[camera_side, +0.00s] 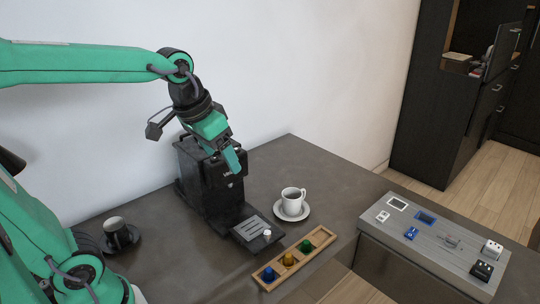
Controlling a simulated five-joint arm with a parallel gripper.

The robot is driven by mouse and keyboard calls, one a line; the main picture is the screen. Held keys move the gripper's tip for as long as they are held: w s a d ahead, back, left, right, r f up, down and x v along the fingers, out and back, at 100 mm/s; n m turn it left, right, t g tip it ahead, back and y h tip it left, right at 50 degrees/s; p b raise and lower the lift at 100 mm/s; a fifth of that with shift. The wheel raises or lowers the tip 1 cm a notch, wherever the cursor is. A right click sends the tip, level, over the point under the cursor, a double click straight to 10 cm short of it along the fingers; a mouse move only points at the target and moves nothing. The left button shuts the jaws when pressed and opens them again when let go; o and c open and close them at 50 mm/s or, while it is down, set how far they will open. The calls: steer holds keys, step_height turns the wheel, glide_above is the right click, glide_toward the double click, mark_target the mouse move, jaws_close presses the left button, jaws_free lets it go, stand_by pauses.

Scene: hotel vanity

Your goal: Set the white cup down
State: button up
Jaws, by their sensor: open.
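The white cup (293,199) stands upright on a white saucer (304,214) on the dark counter, right of the coffee machine. My gripper (233,158) is open and points down in front of the upper part of the coffee machine. It is above and to the left of the cup, apart from it. Nothing shows between its fingers, though the far finger is hard to make out.
The black coffee machine (200,185) has a drip tray (251,228) at its front. A wooden tray (322,237) holds blue, yellow and green capsules. A dark cup (116,229) stands at the left. A grey panel (405,258) with switches lies at the right.

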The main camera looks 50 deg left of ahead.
steer(key=s+f+t, duration=0.1)
steer(key=s+f, duration=0.2)
steer(key=s, duration=0.5)
steer(key=shift+s, duration=0.4)
steer(key=shift+d, duration=0.1)
stand_by(0.7)
